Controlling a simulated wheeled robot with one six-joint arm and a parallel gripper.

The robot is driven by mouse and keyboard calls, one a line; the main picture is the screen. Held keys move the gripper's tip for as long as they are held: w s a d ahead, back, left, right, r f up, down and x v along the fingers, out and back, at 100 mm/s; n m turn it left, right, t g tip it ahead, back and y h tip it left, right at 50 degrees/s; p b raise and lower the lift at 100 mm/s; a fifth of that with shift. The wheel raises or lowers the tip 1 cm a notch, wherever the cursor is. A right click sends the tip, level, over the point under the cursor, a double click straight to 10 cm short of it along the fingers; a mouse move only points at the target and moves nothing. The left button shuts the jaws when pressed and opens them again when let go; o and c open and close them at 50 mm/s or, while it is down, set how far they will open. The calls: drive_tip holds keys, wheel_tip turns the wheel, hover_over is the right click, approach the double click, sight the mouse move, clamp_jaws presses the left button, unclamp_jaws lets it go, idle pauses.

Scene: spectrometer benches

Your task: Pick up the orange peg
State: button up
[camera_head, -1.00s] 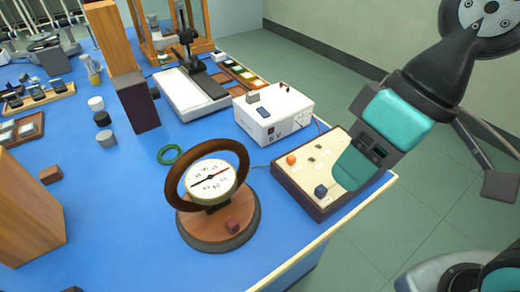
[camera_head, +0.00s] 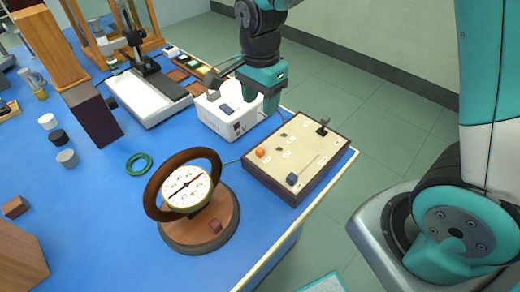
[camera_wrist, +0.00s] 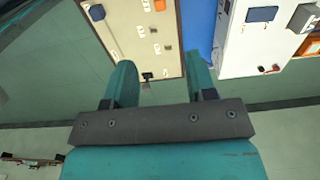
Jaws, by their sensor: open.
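The orange peg (camera_head: 260,152) stands on the cream panel of a low, wood-rimmed board (camera_head: 268,170) near the table's right corner. It also shows at the top edge of the wrist view (camera_wrist: 160,5), partly cut off. My gripper (camera_head: 258,98) is open and empty. In the head view it appears over the white box's right side, behind and above the orange peg and apart from it. In the wrist view my two teal fingers (camera_wrist: 160,72) are spread wide, with the board's end between and beyond them.
The board also bears a dark blue peg (camera_head: 292,178) and a black knob (camera_head: 322,130). A white instrument box (camera_head: 222,118) stands just behind it. A round dial in a brown ring (camera_head: 187,187) is at its left. The table's edge runs close on the right.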

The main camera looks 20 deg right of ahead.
hover_over(261, 149)
wheel_tip(261, 149, down, 10)
drive_tip(key=shift+s+a+f+p, duration=0.15)
drive_tip(key=shift+f+p, duration=0.1)
drive_tip(key=shift+p, duration=0.15)
drive_tip(key=shift+d+f+p, duration=0.2)
drive_tip(key=shift+f+p, duration=0.45)
drive_tip(key=shift+f, duration=2)
clamp_jaws()
